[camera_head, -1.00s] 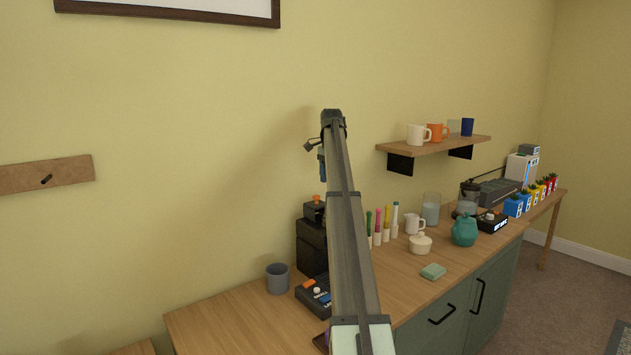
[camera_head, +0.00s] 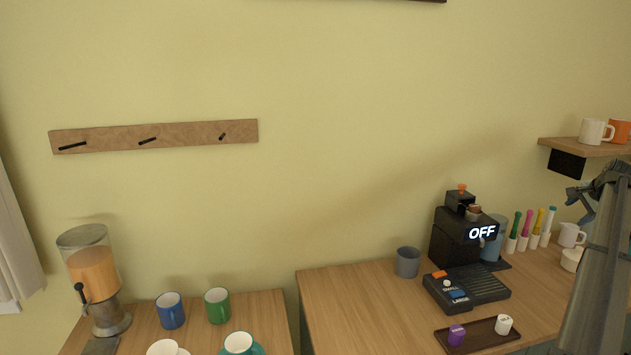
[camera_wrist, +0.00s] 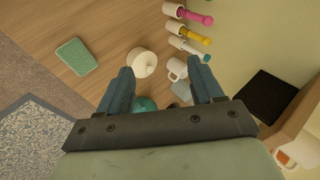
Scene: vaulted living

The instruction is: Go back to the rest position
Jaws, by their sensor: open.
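My gripper (camera_wrist: 165,88) is open in the wrist view, with its two blue-grey fingers spread and nothing held between them. Below it are a cream lidded pot (camera_wrist: 143,62), a white jug (camera_wrist: 176,68) and part of a teal pot (camera_wrist: 145,103), all apart from the fingers as far as I can tell. In the head view my arm stands at the right edge, and my gripper (camera_head: 582,200) shows only partly there, beside the wall shelf.
A wooden shelf (camera_head: 575,146) with mugs juts from the wall close to my arm. The counter (camera_head: 365,310) carries a coffee machine (camera_head: 465,235), a grey cup (camera_head: 407,262) and a dark tray (camera_head: 480,338). A juice dispenser (camera_head: 95,280) and several mugs stand at left.

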